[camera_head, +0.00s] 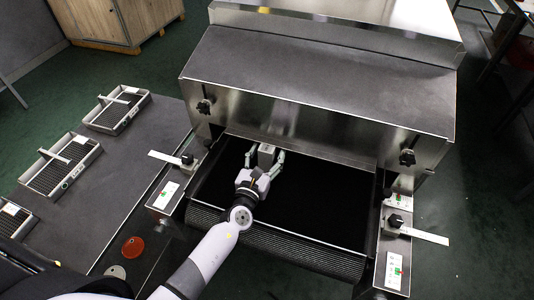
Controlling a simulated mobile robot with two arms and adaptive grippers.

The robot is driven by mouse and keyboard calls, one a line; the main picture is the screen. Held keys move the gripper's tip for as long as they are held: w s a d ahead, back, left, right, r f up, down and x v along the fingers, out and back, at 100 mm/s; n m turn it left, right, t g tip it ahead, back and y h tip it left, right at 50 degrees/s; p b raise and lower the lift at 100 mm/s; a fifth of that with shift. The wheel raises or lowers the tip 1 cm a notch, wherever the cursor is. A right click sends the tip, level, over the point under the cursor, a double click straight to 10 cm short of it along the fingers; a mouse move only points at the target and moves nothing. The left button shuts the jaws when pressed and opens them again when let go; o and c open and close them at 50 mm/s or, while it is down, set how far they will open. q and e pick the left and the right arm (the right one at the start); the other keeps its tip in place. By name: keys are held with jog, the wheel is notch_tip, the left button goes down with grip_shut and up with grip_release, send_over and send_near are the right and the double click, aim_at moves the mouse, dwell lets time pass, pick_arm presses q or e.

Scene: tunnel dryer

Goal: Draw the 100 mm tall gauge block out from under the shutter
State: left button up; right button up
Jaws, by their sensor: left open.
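The gauge block (266,152) is a small pale grey block standing on the black belt (310,205) at the dryer's opening, close under the lower edge of the metal shutter (310,140). Whether its top touches the shutter I cannot tell. My left gripper (265,158) reaches in over the belt from the front. Its two fingers are spread, one on each side of the block. Contact between fingers and block cannot be made out. My right gripper is not in view.
Side rails with black knobs (187,159) and (395,220) flank the belt. A grey table (120,165) at the left carries several wire-mesh trays (115,110), a red disc (132,247) and a pale disc (116,271). The belt right of the gripper is clear.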

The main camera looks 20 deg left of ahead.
aim_at(265, 160)
pick_arm(q)
grip_shut()
dwell(0.8)
jog(key=shift+s+f, duration=0.1)
jog(key=shift+s, duration=0.15)
jog(key=shift+s, duration=0.7)
jog(key=shift+s, duration=0.7)
jog(key=shift+s, duration=0.1)
jog(key=shift+s, duration=1)
jog(key=shift+s, duration=0.15)
